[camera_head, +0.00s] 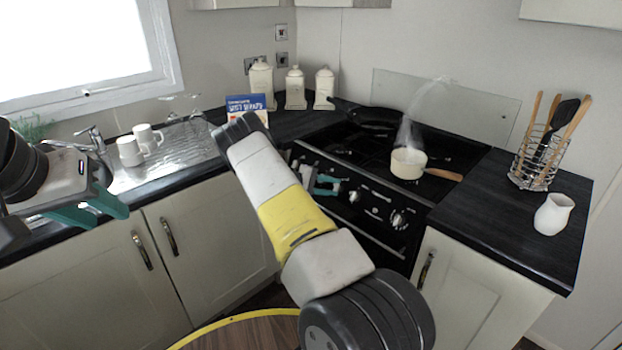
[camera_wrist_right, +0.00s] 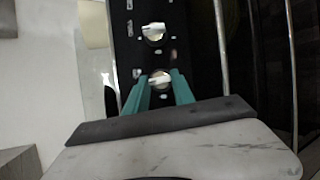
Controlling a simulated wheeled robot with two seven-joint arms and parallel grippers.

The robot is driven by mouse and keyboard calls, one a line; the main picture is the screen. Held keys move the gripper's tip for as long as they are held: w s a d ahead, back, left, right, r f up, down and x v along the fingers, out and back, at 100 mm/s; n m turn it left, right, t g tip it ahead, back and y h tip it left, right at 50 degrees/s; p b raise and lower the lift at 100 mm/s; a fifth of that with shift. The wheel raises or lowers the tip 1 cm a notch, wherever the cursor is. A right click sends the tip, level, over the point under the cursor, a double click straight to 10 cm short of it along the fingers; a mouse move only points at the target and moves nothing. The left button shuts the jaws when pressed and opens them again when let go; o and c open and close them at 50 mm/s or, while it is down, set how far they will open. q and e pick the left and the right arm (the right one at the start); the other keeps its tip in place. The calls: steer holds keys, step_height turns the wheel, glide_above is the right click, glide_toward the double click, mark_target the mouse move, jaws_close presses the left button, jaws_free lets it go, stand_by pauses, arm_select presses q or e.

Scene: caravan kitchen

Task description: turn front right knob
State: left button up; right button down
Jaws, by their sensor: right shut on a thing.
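The stove's front panel carries white-and-silver knobs; one knob (camera_head: 355,195) and another (camera_head: 398,219) show in the head view. My right gripper (camera_head: 327,185) is at the left part of this panel, partly hidden behind my right arm. In the right wrist view its teal fingers (camera_wrist_right: 160,83) are shut on a knob (camera_wrist_right: 160,78), one on each side. A second knob (camera_wrist_right: 153,32) is farther up that view, apart from the fingers. I cannot tell which knob is the front right one. My left gripper (camera_head: 110,214) is open and empty near the sink counter.
A cream saucepan (camera_head: 407,164) with a wooden handle steams on the hob, and a dark frying pan (camera_head: 365,114) is behind it. A utensil rack (camera_head: 537,165) and a white jug (camera_head: 553,214) stand on the right counter. Two mugs (camera_head: 130,151) are by the sink.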

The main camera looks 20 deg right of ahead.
steer(key=shift+m+y, duration=0.3)
steer(key=shift+m, duration=0.2)
steer(key=c, duration=1.1)
jaws_free()
steer(key=shift+v, duration=3.9)
steer(key=shift+w, duration=0.1)
